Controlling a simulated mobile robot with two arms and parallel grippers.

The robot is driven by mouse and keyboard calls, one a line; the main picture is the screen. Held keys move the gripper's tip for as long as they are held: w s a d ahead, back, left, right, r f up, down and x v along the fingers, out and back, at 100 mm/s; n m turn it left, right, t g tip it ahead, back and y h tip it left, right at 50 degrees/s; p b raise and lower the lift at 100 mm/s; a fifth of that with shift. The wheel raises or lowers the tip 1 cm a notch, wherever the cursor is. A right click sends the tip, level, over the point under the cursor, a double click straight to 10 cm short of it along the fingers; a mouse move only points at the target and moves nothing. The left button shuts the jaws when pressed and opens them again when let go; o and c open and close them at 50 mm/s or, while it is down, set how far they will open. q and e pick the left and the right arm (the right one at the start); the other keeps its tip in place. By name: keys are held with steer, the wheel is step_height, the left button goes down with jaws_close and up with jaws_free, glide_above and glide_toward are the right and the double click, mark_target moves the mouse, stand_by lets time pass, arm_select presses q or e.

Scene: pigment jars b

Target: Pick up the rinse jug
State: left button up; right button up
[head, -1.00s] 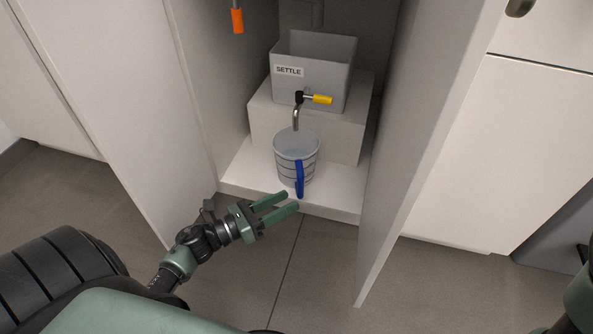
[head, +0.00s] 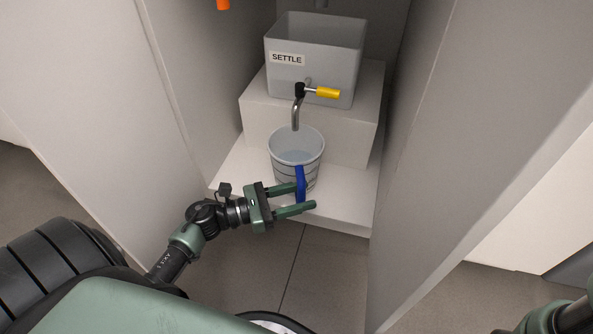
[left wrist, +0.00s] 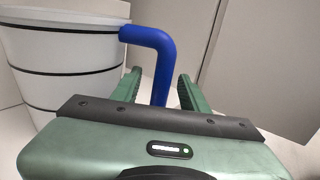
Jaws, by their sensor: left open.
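The rinse jug (head: 290,149) is a light grey jug with dark bands and a blue handle (head: 301,181) facing me. It stands upright on the cabinet floor under the tap's spout. My left gripper (head: 306,197) is open, with its green fingers at the handle. In the left wrist view the blue handle (left wrist: 161,72) rises between the two fingers (left wrist: 158,95), and the jug body (left wrist: 62,60) is to the left. I cannot tell whether either finger touches the handle. My right arm shows at the lower right corner of the head view, but its gripper is out of view.
A grey tank labelled SETTLE (head: 316,64) sits on a white block (head: 345,135) behind the jug. Its metal tap has a yellow lever (head: 328,92) above the jug. An open cabinet door (head: 440,150) stands at the right. An orange item (head: 223,4) hangs at the upper left.

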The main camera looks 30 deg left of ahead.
arm_select(q)
steer(key=b+x, duration=0.1)
steer(key=x, duration=0.2)
steer(key=shift+d, duration=0.15)
jaws_close()
stand_by(1.2)
steer(key=shift+r, duration=0.1)
